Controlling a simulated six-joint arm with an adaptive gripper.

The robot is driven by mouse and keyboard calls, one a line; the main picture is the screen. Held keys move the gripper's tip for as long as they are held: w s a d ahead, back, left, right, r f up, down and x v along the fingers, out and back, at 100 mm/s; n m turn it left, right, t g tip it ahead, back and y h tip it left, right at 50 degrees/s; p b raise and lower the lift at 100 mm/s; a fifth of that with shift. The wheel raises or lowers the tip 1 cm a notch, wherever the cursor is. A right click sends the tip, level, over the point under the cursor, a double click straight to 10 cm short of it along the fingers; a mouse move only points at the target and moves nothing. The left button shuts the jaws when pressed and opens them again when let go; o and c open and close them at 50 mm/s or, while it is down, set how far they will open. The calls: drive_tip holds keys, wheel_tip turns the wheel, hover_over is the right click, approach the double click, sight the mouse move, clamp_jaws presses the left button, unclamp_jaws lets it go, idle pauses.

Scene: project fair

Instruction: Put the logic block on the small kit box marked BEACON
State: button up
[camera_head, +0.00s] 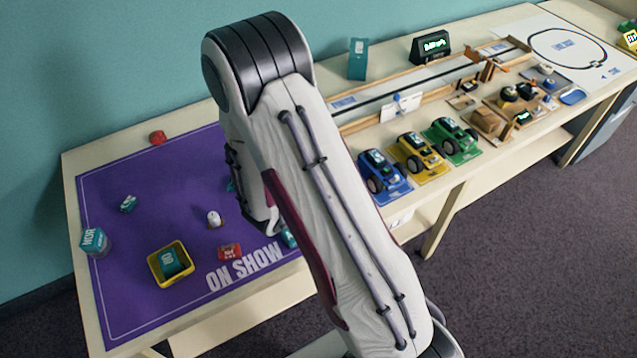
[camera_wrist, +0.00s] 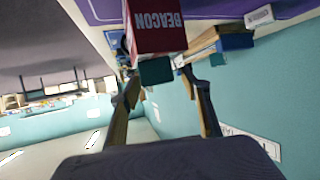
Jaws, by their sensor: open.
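The red kit box marked BEACON (camera_wrist: 156,25) shows upside down at the top of the wrist view. A small teal block (camera_wrist: 156,71), seemingly the logic block, sits against the edge of the box that is its top side, and seems to rest on it. My gripper (camera_wrist: 158,86) is open. Its two fingers are apart, one to each side of the teal block in the picture, with visible gaps. In the head view my own arm hides the gripper and I cannot make out the BEACON box there.
The purple ON SHOW mat (camera_head: 150,215) holds a yellow tray (camera_head: 158,277) with a teal block in it, a teal NOR box (camera_head: 94,242), a small white figure (camera_head: 214,218) and a red piece (camera_head: 229,251). Model cars (camera_head: 420,153) line the right bench.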

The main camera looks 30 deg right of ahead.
drive_tip(key=v, duration=1)
drive_tip(key=shift+s, duration=0.1)
idle(0.6)
drive_tip(key=w+a+r+n+t+y, duration=0.2)
drive_tip(key=w+a+r+t+y, duration=0.25)
drive_tip(key=w+a+y, duration=0.3)
drive_tip(key=s+a+r+n+y, duration=0.2)
drive_tip(key=a+r+n+y, duration=0.3)
drive_tip(key=a+r, duration=0.5)
drive_tip(key=s+r+n+g+y, duration=0.15)
drive_tip(key=s+r+n, duration=0.3)
drive_tip(key=s, duration=0.45)
drive_tip(key=s+d+n+g+h, duration=0.1)
drive_tip(key=s+d, duration=0.2)
drive_tip(key=s, duration=0.4)
drive_tip(key=s+d+r+n+g+h, duration=0.1)
drive_tip(key=s+d, duration=0.3)
drive_tip(key=s, duration=0.3)
drive_tip(key=shift+s, duration=0.25)
